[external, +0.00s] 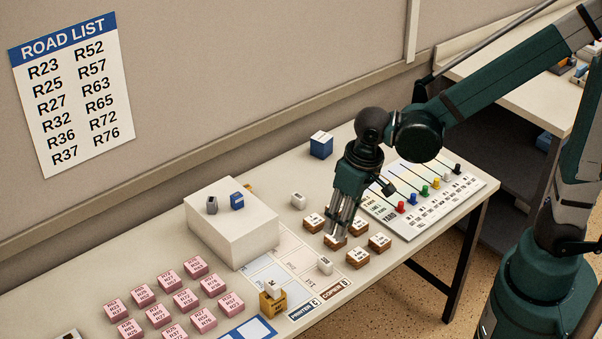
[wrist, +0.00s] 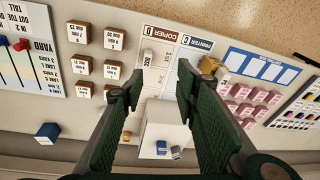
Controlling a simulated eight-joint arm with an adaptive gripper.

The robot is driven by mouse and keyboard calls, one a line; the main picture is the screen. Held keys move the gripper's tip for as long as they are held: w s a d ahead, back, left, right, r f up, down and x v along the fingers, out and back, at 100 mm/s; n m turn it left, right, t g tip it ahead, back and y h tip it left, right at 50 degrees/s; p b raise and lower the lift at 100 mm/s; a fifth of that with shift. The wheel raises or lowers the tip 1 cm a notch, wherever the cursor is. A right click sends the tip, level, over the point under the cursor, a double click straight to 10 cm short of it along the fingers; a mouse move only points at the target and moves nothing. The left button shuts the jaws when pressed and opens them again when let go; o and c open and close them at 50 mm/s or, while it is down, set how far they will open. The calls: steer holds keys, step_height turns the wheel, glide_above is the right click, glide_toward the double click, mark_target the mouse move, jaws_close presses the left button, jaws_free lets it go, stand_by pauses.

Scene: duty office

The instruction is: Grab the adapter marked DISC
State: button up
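No DISC marking is legible in either view. Small adapter-like pieces are in sight: a grey one (external: 211,205) and a blue one (external: 237,201) on top of a white box (external: 232,232), a white one (external: 298,201) on the table behind the brown blocks, and another white one (external: 325,265) by the COPIER strip. That last one also shows in the wrist view (wrist: 148,57), beyond and between my fingertips. My gripper (external: 338,234) points down over the brown label-topped blocks (external: 357,257). In the wrist view its fingers (wrist: 152,84) are apart with nothing held between them.
A slider board (external: 425,197) lies right of the brown blocks. A blue cube (external: 321,145) stands at the back. Pink blocks (external: 157,316) fill the front left, near a yellow-brown holder (external: 272,303) with a white piece on top. Bare table lies left of the white box.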

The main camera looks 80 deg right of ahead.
mark_target(329, 264)
steer(key=w+d+f+m, duration=0.1)
steer(key=f, duration=0.3)
steer(key=w+d+f+m+g+b, duration=0.1)
steer(key=f, duration=0.3)
steer(key=d+f+g, duration=0.1)
steer(key=d+f, duration=0.1)
steer(key=f, duration=0.2)
steer(key=shift+w+m+b, duration=0.4)
steer(key=shift+f, duration=0.1)
steer(key=shift+a+f, duration=0.1)
steer(key=shift+f, duration=1.15)
steer(key=shift+f+b, duration=0.75)
steer(key=shift+f, duration=1.85)
steer(key=c, duration=0.8)
